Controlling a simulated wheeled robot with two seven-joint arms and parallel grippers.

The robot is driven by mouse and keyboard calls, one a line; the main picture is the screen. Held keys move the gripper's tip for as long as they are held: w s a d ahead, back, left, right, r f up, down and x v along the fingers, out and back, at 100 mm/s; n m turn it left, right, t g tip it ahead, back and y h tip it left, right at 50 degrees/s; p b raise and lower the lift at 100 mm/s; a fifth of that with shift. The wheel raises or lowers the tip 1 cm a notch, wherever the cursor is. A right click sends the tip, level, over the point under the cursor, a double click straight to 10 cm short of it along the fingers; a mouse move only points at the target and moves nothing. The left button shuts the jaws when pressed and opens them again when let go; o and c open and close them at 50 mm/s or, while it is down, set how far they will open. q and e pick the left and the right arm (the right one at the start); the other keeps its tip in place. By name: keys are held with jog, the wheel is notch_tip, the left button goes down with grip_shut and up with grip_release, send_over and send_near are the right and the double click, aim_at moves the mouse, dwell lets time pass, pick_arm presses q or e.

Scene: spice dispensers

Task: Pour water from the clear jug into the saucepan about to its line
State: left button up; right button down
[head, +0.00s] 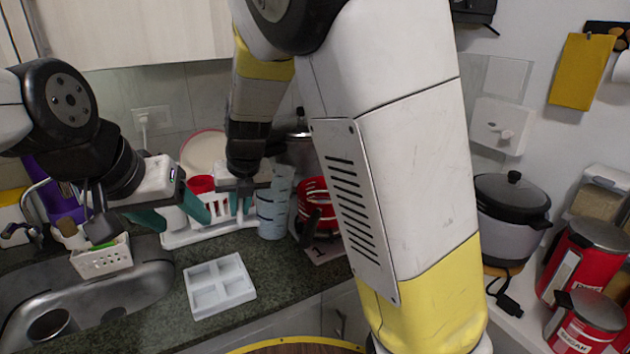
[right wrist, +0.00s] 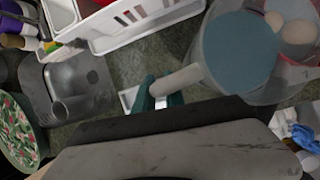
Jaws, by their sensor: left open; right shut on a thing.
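The clear jug (head: 273,212) stands upright at the back of the counter, with bluish water in it. It also shows in the right wrist view (right wrist: 238,50), seen from above. My right gripper (head: 240,203) is shut on the jug's handle, at its left side; its teal fingers (right wrist: 161,96) show around the handle in the right wrist view. My left gripper (head: 173,214) is open and empty, above the counter near the white rack. I cannot make out the saucepan for sure; my right arm hides much of the counter.
A white dish rack (head: 185,238) stands left of the jug, and red items (head: 316,196) are close on its right. A white divided tray (head: 219,286) lies in front. The sink (head: 130,300) is at left. A rice cooker (head: 511,220) and red canisters (head: 585,255) stand at right.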

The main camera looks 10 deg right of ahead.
jog(key=d+r+y+p, duration=0.1)
jog(key=w+r+g+y+p, duration=0.1)
jog(key=shift+w+d+m+y+p, duration=0.1)
jog(key=shift+d+m+y+p, duration=0.2)
jog(key=shift+d+p, duration=0.05)
jog(key=shift+w+d+r+g+y+p, duration=0.25)
jog(key=shift+d+y+p, duration=0.2)
jog(key=shift+p, duration=0.6)
jog(key=shift+w+d+r+g+y+p, duration=0.25)
jog(key=shift+y+p, duration=0.3)
jog(key=shift+p, duration=0.45)
jog(key=shift+d+p, duration=0.2)
jog(key=shift+p, duration=0.1)
jog(key=shift+d+r+m, duration=0.15)
jog(key=shift+d+m, duration=0.05)
jog(key=shift+m, duration=0.1)
